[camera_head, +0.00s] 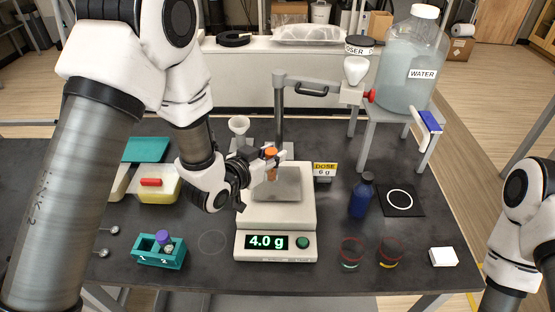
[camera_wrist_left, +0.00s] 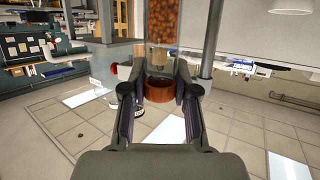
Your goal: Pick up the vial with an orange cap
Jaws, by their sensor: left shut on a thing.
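The vial (camera_head: 272,173) has an orange cap (camera_head: 271,152) and an amber body. It stands about upright between the fingers of my left gripper (camera_head: 270,166), over or at the back of the scale pan (camera_head: 282,190); I cannot tell whether it touches the pan. In the left wrist view, an orange-brown round part of it (camera_wrist_left: 158,91) shows between the two fingertips (camera_wrist_left: 158,74). My left gripper is shut on the vial, and the fingers hide part of its body. My right arm shows at the right edge, but its gripper is out of view.
The scale (camera_head: 277,219) reads 4.0 g. A teal rack (camera_head: 160,258) holds a purple-capped vial (camera_head: 163,240). A blue bottle (camera_head: 361,196), two glass dishes (camera_head: 352,252) and a white block (camera_head: 443,257) are to the right. A water jug (camera_head: 412,62) stands on a grey stand behind.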

